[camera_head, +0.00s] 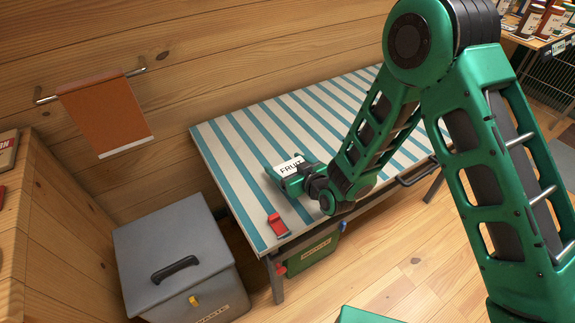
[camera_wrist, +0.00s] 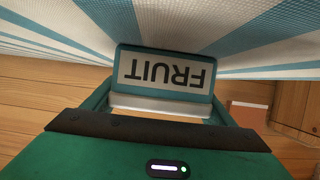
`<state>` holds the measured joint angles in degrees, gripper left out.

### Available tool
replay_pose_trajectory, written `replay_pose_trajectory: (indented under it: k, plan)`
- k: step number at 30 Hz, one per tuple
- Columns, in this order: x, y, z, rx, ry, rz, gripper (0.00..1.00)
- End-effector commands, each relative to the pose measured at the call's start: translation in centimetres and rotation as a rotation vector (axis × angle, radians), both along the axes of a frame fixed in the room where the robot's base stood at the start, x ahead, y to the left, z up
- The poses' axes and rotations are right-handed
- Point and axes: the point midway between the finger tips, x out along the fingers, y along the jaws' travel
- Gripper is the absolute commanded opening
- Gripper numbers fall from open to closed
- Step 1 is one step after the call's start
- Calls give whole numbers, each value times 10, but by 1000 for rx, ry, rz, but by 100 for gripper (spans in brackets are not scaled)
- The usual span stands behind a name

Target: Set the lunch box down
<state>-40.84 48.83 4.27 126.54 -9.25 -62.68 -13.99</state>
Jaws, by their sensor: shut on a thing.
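The lunch box (camera_wrist: 167,72) has a teal edge and a white label reading FRUIT. In the head view the lunch box (camera_head: 286,167) shows at the near left part of the striped table (camera_head: 239,156), at the end of my arm. My gripper (camera_head: 298,180) is shut on it. In the wrist view the box sits between the fingers of my gripper (camera_wrist: 160,108), with its label upside down. I cannot tell whether its underside touches the tabletop.
A small red object (camera_head: 277,224) lies at the table's near left corner. A grey waste bin (camera_head: 177,250) stands left of the table, and a green box (camera_head: 312,253) is beneath it. An orange towel (camera_head: 104,112) hangs on the wall. The tabletop behind the lunch box is clear.

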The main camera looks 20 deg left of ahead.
Motion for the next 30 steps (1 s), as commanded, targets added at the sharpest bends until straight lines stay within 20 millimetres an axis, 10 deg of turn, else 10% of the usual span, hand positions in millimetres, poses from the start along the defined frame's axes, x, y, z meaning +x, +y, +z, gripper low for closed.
replay_pose_trajectory:
  k: [7, 8, 10, 30]
  plan:
    - [0, 0, -1, 1, -1, 0, 50]
    - [0, 0, -1, 1, -1, 0, 85]
    - [0, 0, -1, 0, 0, 0, 97]
    - [-30, -39, 21, 0, 1, -3, 97]
